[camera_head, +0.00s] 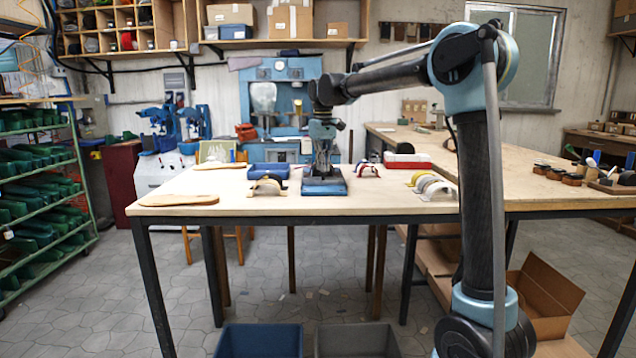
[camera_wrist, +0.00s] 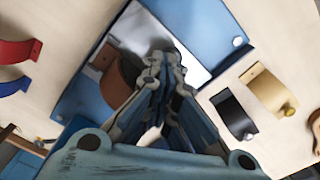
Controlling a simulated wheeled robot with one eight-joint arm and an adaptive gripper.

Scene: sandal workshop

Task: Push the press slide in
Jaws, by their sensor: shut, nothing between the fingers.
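The press is a small blue unit (camera_head: 325,188) on the front table, directly below my arm's end. My gripper (camera_head: 322,170) points down over it, and its fingers are closed together with nothing between them. In the wrist view my gripper (camera_wrist: 165,60) covers the middle of the press, whose blue surface (camera_wrist: 215,35) shows around a pale plate (camera_wrist: 185,20). A brown curved strap (camera_wrist: 118,88) shows beside the fingers, on the press. The slide cannot be clearly told apart, and I cannot tell whether the fingertips touch it.
The front table edge is clear.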

